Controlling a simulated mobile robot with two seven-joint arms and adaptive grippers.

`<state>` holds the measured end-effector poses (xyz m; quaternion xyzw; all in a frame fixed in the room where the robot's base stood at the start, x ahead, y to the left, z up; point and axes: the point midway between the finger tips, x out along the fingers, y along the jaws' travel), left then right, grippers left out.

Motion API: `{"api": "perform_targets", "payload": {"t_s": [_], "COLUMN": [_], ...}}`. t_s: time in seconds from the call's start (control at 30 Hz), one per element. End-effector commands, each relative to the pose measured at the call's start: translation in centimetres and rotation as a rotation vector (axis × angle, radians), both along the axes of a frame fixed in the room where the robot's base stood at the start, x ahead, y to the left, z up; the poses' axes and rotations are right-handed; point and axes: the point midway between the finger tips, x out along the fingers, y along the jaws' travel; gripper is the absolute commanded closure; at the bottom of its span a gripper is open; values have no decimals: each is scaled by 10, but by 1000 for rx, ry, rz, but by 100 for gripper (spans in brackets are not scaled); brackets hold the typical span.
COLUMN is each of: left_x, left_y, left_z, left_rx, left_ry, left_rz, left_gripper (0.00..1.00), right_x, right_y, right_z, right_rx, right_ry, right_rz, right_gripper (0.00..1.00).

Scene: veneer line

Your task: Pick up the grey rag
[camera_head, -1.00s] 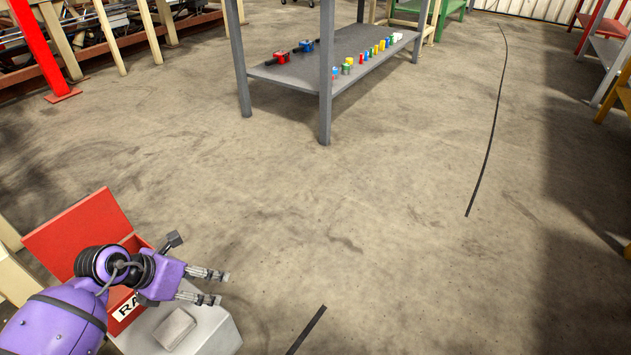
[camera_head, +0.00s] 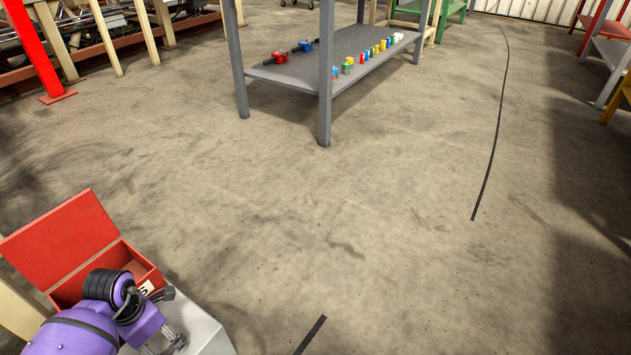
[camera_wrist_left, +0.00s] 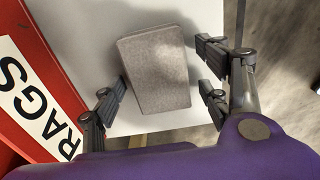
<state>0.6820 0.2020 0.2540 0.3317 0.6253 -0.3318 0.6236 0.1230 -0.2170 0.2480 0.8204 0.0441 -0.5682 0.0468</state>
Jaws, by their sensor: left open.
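The grey rag (camera_wrist_left: 157,69) is a folded, block-like pad lying on a pale grey surface (camera_wrist_left: 90,28) in the left wrist view. My left gripper (camera_wrist_left: 160,85) is open, with its fingers on either side of the rag and the rag between them. I cannot tell whether any finger touches it. In the head view my left gripper (camera_head: 165,345) is low at the left, over the pale stand (camera_head: 207,328), and the rag is hidden there. My right gripper is not in view.
An open red box (camera_head: 125,258) with a raised lid stands beside the rag; its label reads RAGS in the left wrist view (camera_wrist_left: 38,98). A grey shelf table (camera_head: 350,55) with small coloured items stands farther back. The floor at centre is clear.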

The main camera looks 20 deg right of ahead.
Motion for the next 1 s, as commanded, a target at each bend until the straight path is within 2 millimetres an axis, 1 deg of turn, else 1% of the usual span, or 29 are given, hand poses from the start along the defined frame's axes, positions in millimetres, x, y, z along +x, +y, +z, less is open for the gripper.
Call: {"api": "perform_targets", "payload": {"t_s": [0.03,0.23,0.6,0.87,1.0], "left_x": [0,1,1,1,1], "left_y": [0,0,0,0,0], "left_z": [-2,-1,0,1,9], "left_rx": [-1,0,-1,-1,-1], "left_ry": [-1,-1,-2,-3,-4], "left_rz": [1,0,0,0,-1], "left_gripper": [31,31,80,80,80], "right_x": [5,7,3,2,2], "right_y": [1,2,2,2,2], "right_z": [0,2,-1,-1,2], "right_rx": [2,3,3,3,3], "right_ry": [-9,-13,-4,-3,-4], "right_rz": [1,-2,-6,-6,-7], "right_gripper": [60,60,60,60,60]}}
